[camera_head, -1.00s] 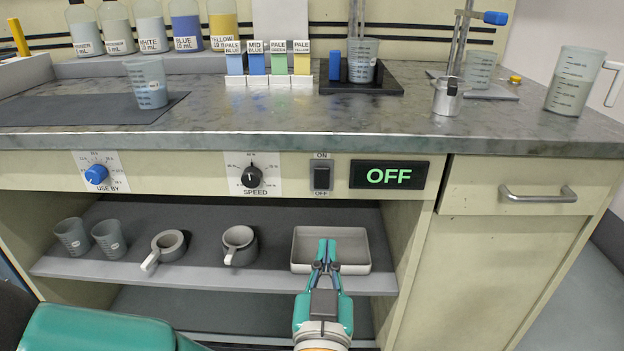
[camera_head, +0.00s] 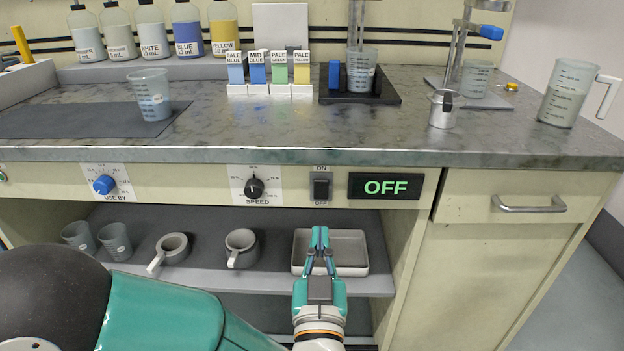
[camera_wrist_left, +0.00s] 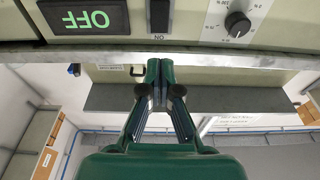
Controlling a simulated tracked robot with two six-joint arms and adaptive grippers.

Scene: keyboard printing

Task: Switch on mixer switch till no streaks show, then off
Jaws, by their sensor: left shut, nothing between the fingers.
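The mixer switch (camera_head: 320,187) is a black rocker on the counter's front panel, with ON above it and OFF below. The display (camera_head: 386,186) to its right reads OFF in green. The switch (camera_wrist_left: 159,14) and the display (camera_wrist_left: 88,17) also show in the left wrist view, upside down. My left gripper (camera_head: 319,232) is shut and empty, fingers pointing at the panel a little below the switch, apart from it in the head view. A beaker (camera_head: 361,72) stands on the black mixer base (camera_head: 385,97); I cannot make out streaks in it. My right gripper is not in view.
A black speed knob (camera_head: 254,187) and a blue use-by knob (camera_head: 104,185) are left of the switch. A shelf below holds cups and a grey tray (camera_head: 352,270) behind my gripper. A drawer handle (camera_head: 529,204) sticks out at right.

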